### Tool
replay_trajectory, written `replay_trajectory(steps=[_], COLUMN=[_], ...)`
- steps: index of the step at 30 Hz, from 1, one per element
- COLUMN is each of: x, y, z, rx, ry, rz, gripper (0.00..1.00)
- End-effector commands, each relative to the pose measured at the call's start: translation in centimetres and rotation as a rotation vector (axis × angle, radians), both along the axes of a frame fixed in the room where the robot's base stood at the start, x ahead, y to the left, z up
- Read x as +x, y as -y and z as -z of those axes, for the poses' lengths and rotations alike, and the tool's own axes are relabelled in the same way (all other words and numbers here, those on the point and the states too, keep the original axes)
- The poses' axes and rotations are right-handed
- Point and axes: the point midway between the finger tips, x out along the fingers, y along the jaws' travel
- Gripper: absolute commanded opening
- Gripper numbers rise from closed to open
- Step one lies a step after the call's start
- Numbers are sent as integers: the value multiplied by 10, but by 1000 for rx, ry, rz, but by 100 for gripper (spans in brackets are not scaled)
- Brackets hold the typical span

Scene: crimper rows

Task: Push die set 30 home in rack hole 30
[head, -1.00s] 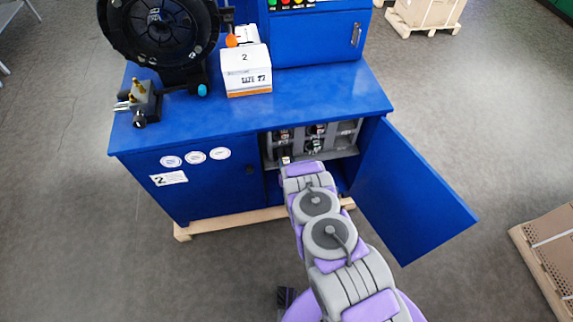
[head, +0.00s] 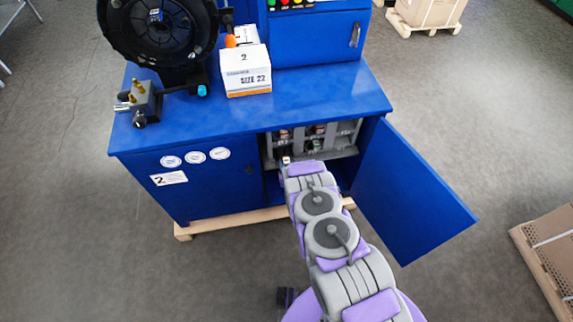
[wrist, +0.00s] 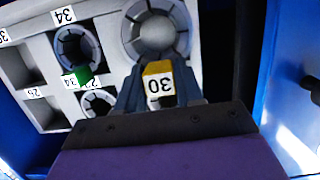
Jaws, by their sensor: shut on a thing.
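In the wrist view my gripper (wrist: 159,94) is shut on the yellow tab of die set 30 (wrist: 159,68), whose white label reads 30 upside down. A large grey segmented ring (wrist: 155,30) shows just beyond the tab and looks like part of the same die set. It lies against the pale grey rack (wrist: 112,64); how deep it sits in its hole I cannot tell. The jaws and tab hide the ring's near edge and the hole's label. In the head view my arm reaches into the open cabinet, and the gripper itself is hidden.
Die set 34 (wrist: 77,46), dark with a green tab, sits beside it. Square empty openings (wrist: 28,60) lie further left. The blue cabinet (head: 215,180) has its door (head: 415,195) swung open at the right. A box (head: 246,72) and a black machine (head: 158,32) stand on top.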

Motion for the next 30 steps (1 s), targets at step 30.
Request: replay_trajectory(steps=[30], x=[9], y=[-2], z=[-2], rx=[1], ry=[6], rz=[0], gripper=[0])
